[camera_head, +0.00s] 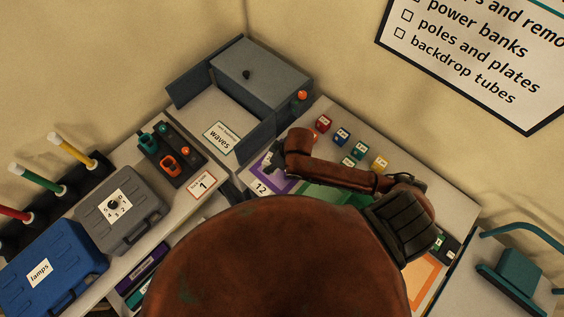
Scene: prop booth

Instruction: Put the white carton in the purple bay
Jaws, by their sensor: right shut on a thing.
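The purple bay (281,185), marked 12, lies on the table left of centre, partly hidden by my right arm. My right gripper (271,160) is over the far part of this bay. It is shut on a small pale thing, which looks like the white carton but is mostly hidden by the fingers. I cannot tell whether the carton touches the bay floor. My left gripper is not in view.
A green bay (325,197) and an orange bay (424,272) lie to the right, partly behind my arm. Several small coloured blocks (341,136) stand behind.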

